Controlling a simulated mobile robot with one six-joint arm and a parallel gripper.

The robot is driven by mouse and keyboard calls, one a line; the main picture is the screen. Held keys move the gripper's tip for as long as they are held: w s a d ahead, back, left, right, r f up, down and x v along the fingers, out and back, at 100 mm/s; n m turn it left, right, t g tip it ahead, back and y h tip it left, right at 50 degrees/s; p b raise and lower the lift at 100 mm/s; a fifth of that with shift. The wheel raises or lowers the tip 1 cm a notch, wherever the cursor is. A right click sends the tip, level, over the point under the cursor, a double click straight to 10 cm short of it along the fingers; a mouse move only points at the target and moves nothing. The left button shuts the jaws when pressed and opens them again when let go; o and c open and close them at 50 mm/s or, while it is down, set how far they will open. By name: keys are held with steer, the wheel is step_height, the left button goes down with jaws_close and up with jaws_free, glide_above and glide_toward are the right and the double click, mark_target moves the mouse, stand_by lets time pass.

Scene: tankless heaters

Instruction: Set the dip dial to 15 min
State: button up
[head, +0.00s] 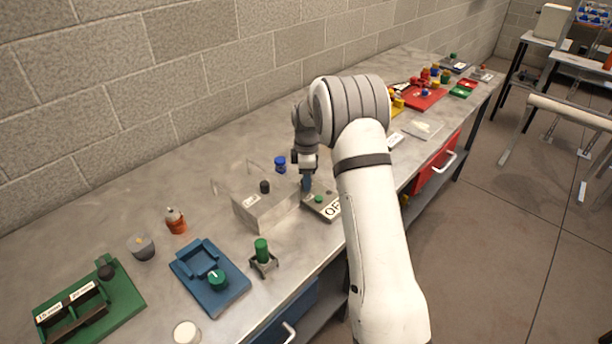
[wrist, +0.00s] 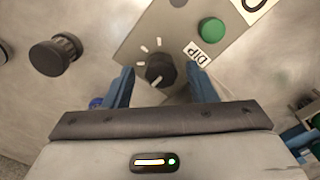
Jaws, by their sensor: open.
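The dip dial (wrist: 160,70) is a dark round knob on a grey panel (wrist: 185,22), beside a "DIP" label (wrist: 203,55). Short white marks fan around its upper left side in the wrist view. A white line shows at its lower edge, but I cannot tell its exact setting. My gripper (wrist: 160,72) is open, with one blue finger on each side of the dial; I cannot tell whether they touch it. In the head view my gripper (head: 307,183) points down at the panel (head: 325,208), and the dial is hidden there.
A green button (wrist: 211,29) sits beside the label. A grey box (head: 265,205) with a black knob (head: 264,187) stands just left of my gripper. A blue knobbed object (head: 280,164) stands behind. A green-topped stand (head: 262,255) and blue tray (head: 210,285) lie in front left.

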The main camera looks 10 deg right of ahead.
steer(key=shift+f, duration=0.25)
steer(key=c, duration=1)
